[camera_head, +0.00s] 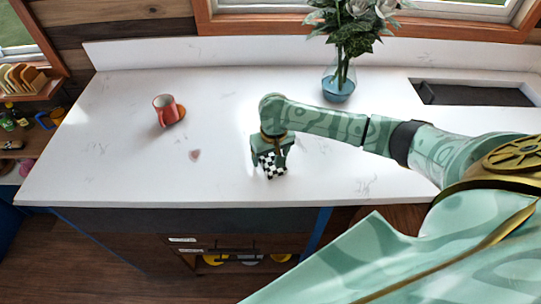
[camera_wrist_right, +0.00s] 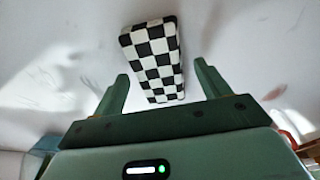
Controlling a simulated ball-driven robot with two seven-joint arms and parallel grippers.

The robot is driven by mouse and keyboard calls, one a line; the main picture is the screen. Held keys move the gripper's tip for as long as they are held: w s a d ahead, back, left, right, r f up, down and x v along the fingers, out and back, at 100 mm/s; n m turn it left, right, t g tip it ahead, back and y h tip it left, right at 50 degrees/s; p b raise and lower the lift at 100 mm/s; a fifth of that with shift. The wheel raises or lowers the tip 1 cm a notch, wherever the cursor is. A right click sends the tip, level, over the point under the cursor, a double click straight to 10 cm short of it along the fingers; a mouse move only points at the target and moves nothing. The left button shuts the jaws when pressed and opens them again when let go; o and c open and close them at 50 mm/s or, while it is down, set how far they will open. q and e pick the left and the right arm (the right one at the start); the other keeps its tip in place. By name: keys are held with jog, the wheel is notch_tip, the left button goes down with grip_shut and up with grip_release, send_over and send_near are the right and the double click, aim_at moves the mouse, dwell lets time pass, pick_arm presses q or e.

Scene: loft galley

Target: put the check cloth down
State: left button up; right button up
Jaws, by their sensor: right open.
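The check cloth (camera_head: 271,167) is a small folded black-and-white checked piece on the white counter, near its front edge. In the right wrist view the cloth (camera_wrist_right: 152,62) lies ahead of and partly between the two spread fingers, with a gap on each side. My right gripper (camera_head: 270,158) points down over the cloth in the head view and hides part of it. The right gripper's fingers (camera_wrist_right: 161,90) are apart in the wrist view and grip nothing. My left gripper is not in view.
A red mug (camera_head: 166,110) stands on the counter (camera_head: 110,165) at the left. A glass vase with white flowers (camera_head: 339,82) stands at the back, near a dark sink (camera_head: 472,93). A shelf (camera_head: 40,88) with bread is at the far left. Counter left of the gripper is mostly clear.

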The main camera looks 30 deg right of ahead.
notch_tip(320, 180, up, 11)
jog(key=s+p, duration=0.1)
jog(key=p, duration=0.2)
jog(key=shift+s+r, duration=0.15)
jog(key=shift+s, duration=0.15)
jog(key=shift+a, duration=0.15)
